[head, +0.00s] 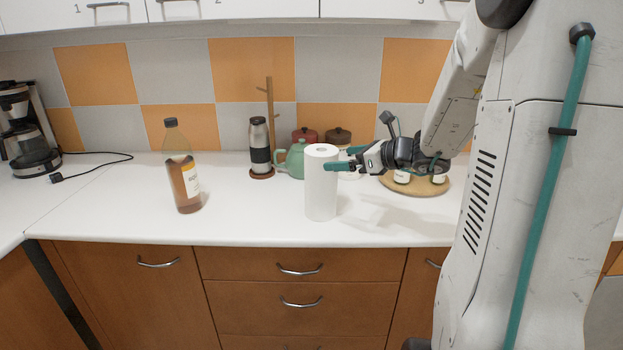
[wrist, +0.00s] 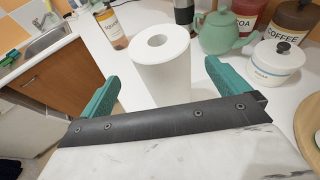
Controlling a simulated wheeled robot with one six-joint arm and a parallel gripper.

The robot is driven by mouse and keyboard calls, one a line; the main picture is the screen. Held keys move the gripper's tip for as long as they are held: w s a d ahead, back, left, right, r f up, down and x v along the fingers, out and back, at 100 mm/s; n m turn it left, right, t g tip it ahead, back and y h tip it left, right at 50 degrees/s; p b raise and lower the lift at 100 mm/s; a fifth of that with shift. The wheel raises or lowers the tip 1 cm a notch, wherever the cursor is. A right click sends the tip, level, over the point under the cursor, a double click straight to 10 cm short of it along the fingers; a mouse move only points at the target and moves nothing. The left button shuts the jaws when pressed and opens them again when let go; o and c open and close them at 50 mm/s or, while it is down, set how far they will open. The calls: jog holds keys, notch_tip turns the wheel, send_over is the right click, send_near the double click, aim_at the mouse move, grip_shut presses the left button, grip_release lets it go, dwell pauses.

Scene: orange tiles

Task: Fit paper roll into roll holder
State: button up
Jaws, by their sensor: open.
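The white paper roll (head: 321,190) stands upright on the white counter, its core hole facing up. It also shows in the wrist view (wrist: 162,72), between and beyond the two green fingers. My gripper (head: 342,159) is open at the roll's right side, at its upper part. The near fingertip overlaps the roll's right edge in the head view; I cannot tell whether it touches. A thin wooden post with short pegs (head: 270,105) rises behind the steel flask (head: 259,143), above a round wooden base (head: 262,174). I cannot tell whether this is the roll holder.
A green teapot (head: 292,160) stands close behind the roll, with red (head: 304,136) and brown (head: 338,137) canisters behind it. An amber bottle (head: 183,170) stands left. A round wooden board (head: 425,188) with jars lies right. The counter between bottle and roll is clear.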

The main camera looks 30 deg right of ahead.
aim_at(321, 158)
jog(key=x, duration=0.7)
jog(key=shift+w+r, duration=0.1)
jog(key=shift+w, duration=0.4)
jog(key=shift+a, duration=0.1)
jog(key=c, duration=1.3)
jog(key=shift+r, duration=0.1)
